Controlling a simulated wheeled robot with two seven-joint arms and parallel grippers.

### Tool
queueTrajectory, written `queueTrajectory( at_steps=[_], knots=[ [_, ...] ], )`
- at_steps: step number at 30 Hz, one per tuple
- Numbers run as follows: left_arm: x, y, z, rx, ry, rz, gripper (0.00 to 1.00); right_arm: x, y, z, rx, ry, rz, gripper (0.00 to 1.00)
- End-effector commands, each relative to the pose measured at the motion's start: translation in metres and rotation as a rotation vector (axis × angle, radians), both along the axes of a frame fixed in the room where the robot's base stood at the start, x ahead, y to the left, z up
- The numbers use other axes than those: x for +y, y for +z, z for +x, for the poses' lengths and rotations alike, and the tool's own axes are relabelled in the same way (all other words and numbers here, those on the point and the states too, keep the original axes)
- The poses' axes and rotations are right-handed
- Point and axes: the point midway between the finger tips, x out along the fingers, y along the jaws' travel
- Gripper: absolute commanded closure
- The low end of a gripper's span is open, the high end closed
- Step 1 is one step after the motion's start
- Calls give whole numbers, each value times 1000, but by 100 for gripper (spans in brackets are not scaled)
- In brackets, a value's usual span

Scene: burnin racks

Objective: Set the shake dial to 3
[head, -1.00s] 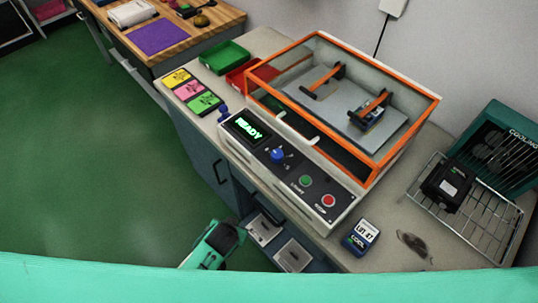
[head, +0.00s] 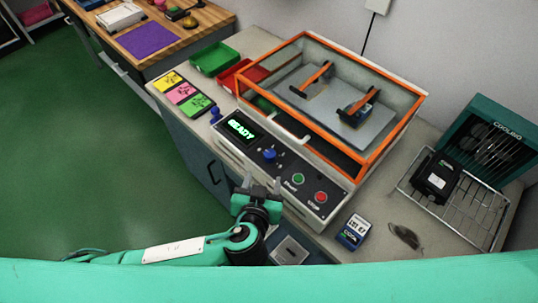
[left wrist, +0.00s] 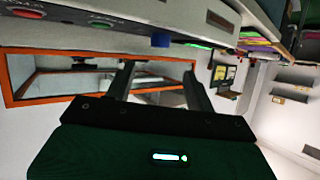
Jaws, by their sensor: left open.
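The shake dial is a blue knob (head: 270,156) on the dark front panel (head: 248,150) of the orange-framed shaker, between the lit READY display (head: 242,130) and the green button. Its setting is too small to read. The blue knob also shows in the left wrist view (left wrist: 160,40), beyond the fingers. My left gripper (head: 262,183) is open and empty, just in front of the panel's front edge and below the dial, apart from it. Its two fingers (left wrist: 160,82) stand spread in the left wrist view. My right gripper is not in view.
The green START button (head: 298,179) and red STOP button (head: 321,197) sit right of the dial. A clear orange-edged lid (head: 322,115) covers the shaker platform. A small blue object (head: 215,114) is left of the display.

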Motion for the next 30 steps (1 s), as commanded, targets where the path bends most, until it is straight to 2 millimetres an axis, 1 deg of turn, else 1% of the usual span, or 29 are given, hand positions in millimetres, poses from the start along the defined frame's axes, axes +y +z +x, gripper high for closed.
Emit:
queueTrajectory(
  at_steps=[1,9,15,21,30],
  knots=[
    [-1,0,10,-5,0,5,45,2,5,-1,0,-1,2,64],
    [-9,-20,59,-3,0,5,45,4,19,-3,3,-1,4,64],
    [-15,-33,86,-2,-2,3,45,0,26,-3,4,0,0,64],
    [-17,-41,100,1,-2,2,45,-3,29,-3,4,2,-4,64],
    [-18,-43,102,2,-1,1,45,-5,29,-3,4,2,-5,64]
  ],
)
